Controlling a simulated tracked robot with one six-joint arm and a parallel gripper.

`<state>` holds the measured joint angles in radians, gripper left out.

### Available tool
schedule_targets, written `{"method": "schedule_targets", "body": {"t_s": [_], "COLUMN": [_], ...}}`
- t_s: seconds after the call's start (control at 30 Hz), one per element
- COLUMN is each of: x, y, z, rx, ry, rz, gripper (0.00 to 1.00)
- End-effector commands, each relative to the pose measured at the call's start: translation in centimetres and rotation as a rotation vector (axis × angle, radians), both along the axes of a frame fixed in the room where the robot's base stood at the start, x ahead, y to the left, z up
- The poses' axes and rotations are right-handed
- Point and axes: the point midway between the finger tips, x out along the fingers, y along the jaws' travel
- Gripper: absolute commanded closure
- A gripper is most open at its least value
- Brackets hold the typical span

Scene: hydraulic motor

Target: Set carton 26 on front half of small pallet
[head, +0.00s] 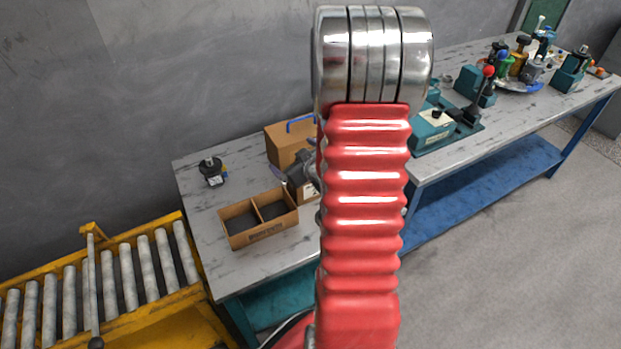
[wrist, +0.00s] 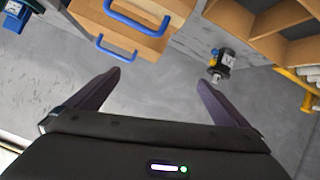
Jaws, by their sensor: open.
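No carton number is legible, so I cannot tell which box is carton 26, and I cannot make out a small pallet. A brown box (head: 284,142) with a blue handle stands on the near bench, partly hidden by my red arm. A brown box with blue handles (wrist: 150,42) shows at the top of the wrist view. A divided open carton (head: 236,224) sits at the bench's front and at the wrist view's upper right (wrist: 268,38). Part of another small brown box shows beside my arm. My gripper (wrist: 160,80) is open, with nothing between its fingers.
A black motor-like part (head: 213,172) stands at the bench's back left; it also shows in the wrist view (wrist: 221,62). A yellow roller conveyor (head: 150,262) adjoins the bench at left. A teal fixture (head: 432,128) and several tools crowd the right bench.

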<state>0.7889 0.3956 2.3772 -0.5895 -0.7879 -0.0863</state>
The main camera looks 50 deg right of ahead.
Motion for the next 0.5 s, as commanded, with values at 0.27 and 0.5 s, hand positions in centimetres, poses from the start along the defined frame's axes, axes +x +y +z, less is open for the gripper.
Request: {"method": "schedule_targets", "body": {"t_s": [0.27, 0.5], "x": [-2.6, -5.7], "y": [-2.7, -3.9], "z": [-4.6, -7.5], "rx": [0.038, 0.082], "ry": [-0.129, -0.272], "rz": [0.010, 0.004], "gripper": [0.00, 0.00]}}
